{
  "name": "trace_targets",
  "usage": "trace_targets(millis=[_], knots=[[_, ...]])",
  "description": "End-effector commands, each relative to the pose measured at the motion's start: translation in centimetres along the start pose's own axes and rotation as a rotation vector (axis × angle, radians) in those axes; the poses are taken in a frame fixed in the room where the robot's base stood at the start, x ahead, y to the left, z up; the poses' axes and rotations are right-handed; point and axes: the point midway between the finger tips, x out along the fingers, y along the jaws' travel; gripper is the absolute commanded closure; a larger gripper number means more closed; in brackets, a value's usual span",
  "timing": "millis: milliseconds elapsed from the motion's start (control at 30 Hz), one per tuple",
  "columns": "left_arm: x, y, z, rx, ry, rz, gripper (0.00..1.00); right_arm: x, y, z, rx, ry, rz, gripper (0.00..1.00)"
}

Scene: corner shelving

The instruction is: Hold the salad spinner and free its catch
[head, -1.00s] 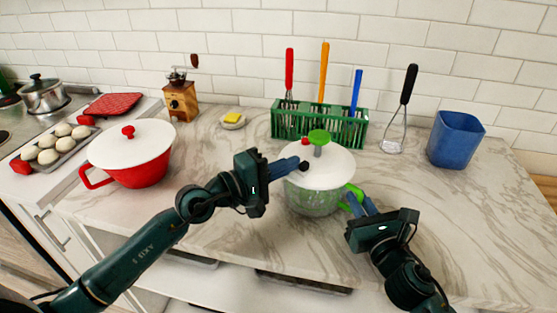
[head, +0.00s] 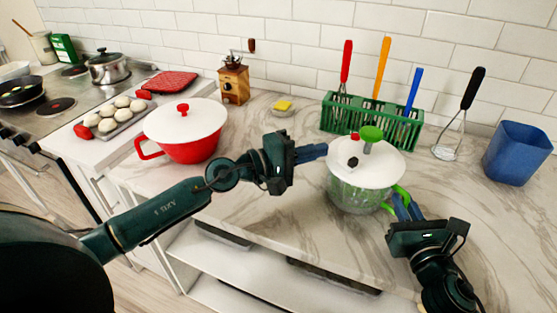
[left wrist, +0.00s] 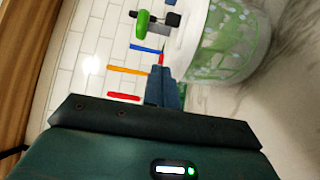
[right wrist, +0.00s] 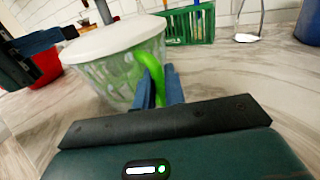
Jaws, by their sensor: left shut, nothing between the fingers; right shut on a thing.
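The salad spinner (head: 357,192) stands upright on the counter, a clear bowl with green inside. Its white lid (head: 383,170) carries a green-topped knob (head: 371,133), a small red part (head: 354,137) and a small black part (head: 353,163); which is the catch I cannot tell. My left gripper (head: 326,151) is shut and empty, its tips just left of the lid; they also show in the left wrist view (left wrist: 165,80). My right gripper (head: 401,202) is shut on the bowl's green handle (right wrist: 152,64), seen between its fingers in the right wrist view.
A green rack (head: 345,117) with upright utensils stands close behind the spinner. A red pot (head: 190,150) and a coffee grinder (head: 234,82) are left. Counter between pot and spinner is mostly clear.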

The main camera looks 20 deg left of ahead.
Motion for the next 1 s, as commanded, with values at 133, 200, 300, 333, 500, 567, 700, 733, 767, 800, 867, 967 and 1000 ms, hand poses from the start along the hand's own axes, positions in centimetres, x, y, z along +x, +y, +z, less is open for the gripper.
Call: trace_targets(millis=[133,200,300,333,500,567,700,733,767,800,867,967,1000], knots=[[-3.1,-0.2,0.1,-0.003,0.000,-0.005,1.00,0.0,0.0,-0.1,0.001,0.001,-0.001,1.00],[-4.3,-0.3,0.1,-0.004,0.000,-0.005,1.00,0.0,0.0,-0.1,0.001,0.001,-0.001,1.00],[-5.9,-0.2,0.1,-0.003,0.000,-0.004,1.00,0.0,0.0,-0.1,0.001,0.001,-0.001,1.00],[-6.2,-0.2,0.1,-0.002,-0.001,-0.004,1.00,0.0,0.0,-0.1,0.001,0.001,-0.001,1.00],[-7.7,-0.1,0.1,-0.003,-0.001,-0.002,1.00,0.0,-0.1,-0.1,0.000,0.001,-0.002,1.00],[-8.0,-0.1,0.1,-0.001,-0.001,-0.002,1.00,0.0,-0.1,-0.1,0.000,0.001,-0.002,1.00],[-8.3,0.0,0.1,0.001,-0.001,-0.001,1.00,0.0,-0.1,-0.1,0.000,0.001,-0.002,1.00],[-8.3,0.0,0.1,0.001,-0.001,-0.001,1.00,0.0,-0.1,-0.1,0.000,0.001,-0.002,1.00],[-8.3,0.0,0.1,0.001,-0.001,-0.001,1.00,0.0,-0.1,-0.1,0.000,0.001,-0.002,1.00],[-8.3,0.0,0.1,0.001,-0.001,-0.001,1.00,0.0,-0.1,-0.1,0.000,0.001,-0.002,1.00],[-8.3,0.0,0.1,0.001,-0.001,-0.001,1.00,0.0,-0.1,0.0,0.000,0.001,-0.002,1.00],[-8.3,0.0,0.1,0.001,-0.001,-0.001,1.00,0.0,-0.1,0.0,0.000,0.001,-0.003,1.00],[-8.3,0.0,0.1,0.001,-0.001,-0.001,1.00,0.0,-0.1,0.0,0.000,0.001,-0.003,1.00]])
